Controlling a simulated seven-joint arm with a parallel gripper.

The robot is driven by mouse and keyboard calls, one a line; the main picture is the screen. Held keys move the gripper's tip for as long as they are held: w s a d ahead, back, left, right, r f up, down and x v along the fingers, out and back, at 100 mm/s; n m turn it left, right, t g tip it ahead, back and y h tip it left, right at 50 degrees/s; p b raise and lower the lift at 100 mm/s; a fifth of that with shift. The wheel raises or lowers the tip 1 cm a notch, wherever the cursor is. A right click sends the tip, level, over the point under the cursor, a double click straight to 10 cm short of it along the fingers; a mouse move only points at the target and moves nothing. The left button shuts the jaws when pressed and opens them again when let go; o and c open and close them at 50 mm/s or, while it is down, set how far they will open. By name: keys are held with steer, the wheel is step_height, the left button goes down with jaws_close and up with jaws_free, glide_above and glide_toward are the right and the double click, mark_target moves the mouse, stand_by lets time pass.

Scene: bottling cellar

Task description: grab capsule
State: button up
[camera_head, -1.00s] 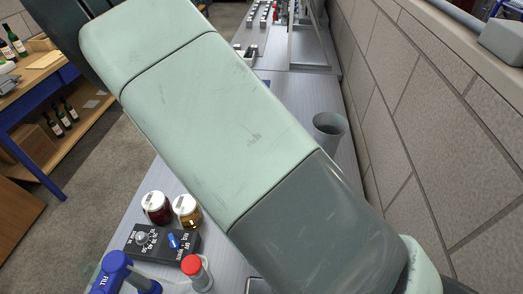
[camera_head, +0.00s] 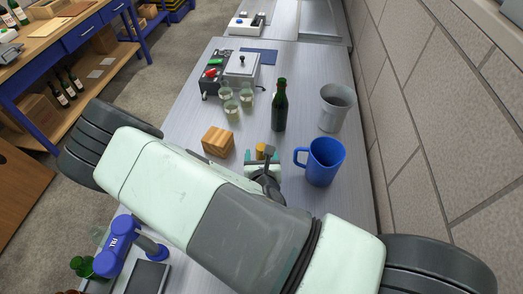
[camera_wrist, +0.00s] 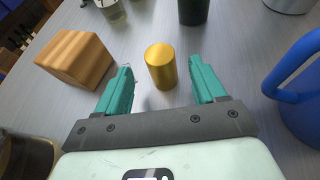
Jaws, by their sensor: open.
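The capsule is a small gold cylinder (camera_wrist: 161,66) standing upright on the grey bench. In the wrist view it stands just beyond and between the two teal fingertips of my gripper (camera_wrist: 161,82), nearer the middle of the gap, with clear space on both sides. My gripper is open and empty. In the head view the gold capsule (camera_head: 260,151) shows just past my gripper (camera_head: 262,160), partly hidden by the gripper and the dark wrist parts.
A wooden block (camera_head: 218,141) is close on the left and a blue mug (camera_head: 320,161) close on the right. A green bottle (camera_head: 280,106), several glasses (camera_head: 231,109) and a grey cup (camera_head: 336,107) stand behind. The wall (camera_head: 440,110) borders the bench at right.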

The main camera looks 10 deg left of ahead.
mark_target(261, 150)
steer(key=x, duration=0.5)
steer(key=shift+d+f, duration=0.15)
steer(key=shift+f, duration=0.1)
steer(key=c, duration=0.6)
